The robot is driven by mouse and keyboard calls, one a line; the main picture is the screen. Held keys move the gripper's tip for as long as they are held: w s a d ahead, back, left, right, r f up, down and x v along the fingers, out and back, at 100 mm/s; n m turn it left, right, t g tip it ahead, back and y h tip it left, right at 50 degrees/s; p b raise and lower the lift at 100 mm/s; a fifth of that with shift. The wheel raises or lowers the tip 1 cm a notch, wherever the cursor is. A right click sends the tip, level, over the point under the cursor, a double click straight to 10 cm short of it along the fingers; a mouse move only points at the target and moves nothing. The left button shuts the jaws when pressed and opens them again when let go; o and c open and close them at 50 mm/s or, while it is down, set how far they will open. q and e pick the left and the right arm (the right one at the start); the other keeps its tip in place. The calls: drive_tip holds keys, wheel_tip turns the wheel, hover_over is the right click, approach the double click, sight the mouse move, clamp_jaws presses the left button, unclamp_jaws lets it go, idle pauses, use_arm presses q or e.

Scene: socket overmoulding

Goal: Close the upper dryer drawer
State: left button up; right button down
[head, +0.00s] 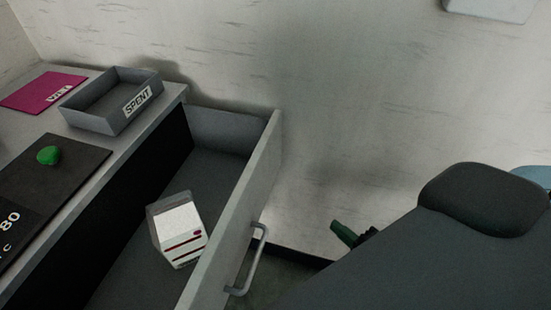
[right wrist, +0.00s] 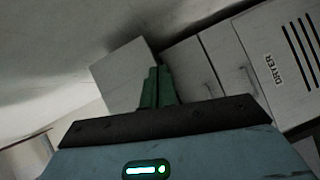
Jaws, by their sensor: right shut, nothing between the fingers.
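The upper dryer drawer (head: 239,218) stands pulled out below the counter top, its front panel facing right. Its metal bar handle (head: 251,265) is on the outer face. A white box with dark red stripes (head: 180,232) lies inside the drawer. My right gripper (head: 344,234) is to the right of the drawer front, apart from the handle; my arm hides most of it. In the right wrist view its green fingers (right wrist: 156,88) are together with nothing between them, in front of a pale panel (right wrist: 122,75). My left gripper is not in view.
The right wrist view shows the cabinet marked DRYER (right wrist: 277,71). A wall stands behind.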

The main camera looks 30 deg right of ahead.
sight(269, 171)
drive_tip(key=w+d+r+n+g+y+b, duration=0.15)
drive_tip(key=r+n+y, duration=0.35)
drive_tip(key=n, duration=0.9)
drive_tip(key=w+d+r+n+g+y+b, duration=0.1)
drive_tip(key=w+r+n+y, duration=0.3)
drive_tip(key=n, duration=1)
drive_tip(key=shift+m+y, duration=0.3)
drive_tip(key=shift+y, duration=0.1)
drive_tip(key=p+x, duration=0.1)
drive_tip(key=x, duration=0.3)
drive_tip(key=r+p+x, duration=0.1)
drive_tip(key=x, duration=0.3)
drive_tip(key=p+x, duration=0.1)
drive_tip(key=x, duration=0.3)
drive_tip(key=shift+s+a+r+p, duration=0.1)
drive_tip(key=shift+a+r+p, duration=0.25)
drive_tip(key=shift+a, duration=0.1)
drive_tip(key=shift+w+a+f, duration=0.15)
drive_tip(key=shift+w+a, duration=0.25)
drive_tip(key=shift+w+a+f, duration=0.1)
drive_tip(key=shift+f, duration=0.05)
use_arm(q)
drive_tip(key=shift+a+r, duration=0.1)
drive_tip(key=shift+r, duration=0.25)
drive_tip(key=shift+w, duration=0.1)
